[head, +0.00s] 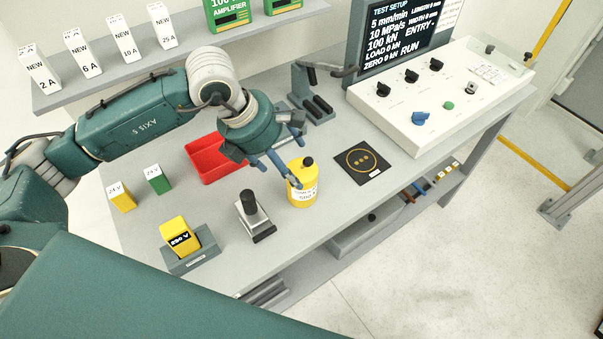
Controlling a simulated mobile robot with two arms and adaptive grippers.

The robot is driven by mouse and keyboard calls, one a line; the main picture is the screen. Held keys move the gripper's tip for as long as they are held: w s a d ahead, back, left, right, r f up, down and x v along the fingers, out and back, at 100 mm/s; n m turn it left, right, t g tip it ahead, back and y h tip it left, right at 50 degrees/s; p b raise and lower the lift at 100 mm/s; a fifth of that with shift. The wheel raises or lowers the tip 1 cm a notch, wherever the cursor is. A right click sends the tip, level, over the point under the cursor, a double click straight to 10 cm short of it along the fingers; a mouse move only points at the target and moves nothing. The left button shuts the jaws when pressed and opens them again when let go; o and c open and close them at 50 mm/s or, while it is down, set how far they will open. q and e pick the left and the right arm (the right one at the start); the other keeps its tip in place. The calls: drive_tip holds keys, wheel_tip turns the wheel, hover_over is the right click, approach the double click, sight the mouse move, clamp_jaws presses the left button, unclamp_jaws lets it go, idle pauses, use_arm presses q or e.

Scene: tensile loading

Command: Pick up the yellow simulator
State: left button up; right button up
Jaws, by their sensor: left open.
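One fingertip overlaps the simulator's upper left side in the picture, and the other finger is further back. I cannot tell whether either finger touches it. My right gripper is not in view.
A white control console (440,100) fills the bench's right end.

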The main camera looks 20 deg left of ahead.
sight(298, 170)
use_arm(q)
drive_tip(key=x, duration=0.3)
drive_tip(key=shift+s+d+p, duration=0.15)
drive_tip(key=shift+d+p, duration=0.05)
drive_tip(key=shift+p, duration=0.2)
drive_tip(key=p+x, duration=0.1)
drive_tip(key=x, duration=0.1)
drive_tip(key=w+p+x, duration=0.1)
drive_tip(key=p+x, duration=0.1)
drive_tip(key=x, duration=0.1)
drive_tip(key=shift+d+r, duration=0.2)
drive_tip(key=shift+r, duration=0.05)
drive_tip(key=shift+d+f, duration=0.1)
drive_tip(key=shift+f, duration=0.25)
drive_tip(key=shift+w, duration=0.1)
drive_tip(key=c, duration=1.5)
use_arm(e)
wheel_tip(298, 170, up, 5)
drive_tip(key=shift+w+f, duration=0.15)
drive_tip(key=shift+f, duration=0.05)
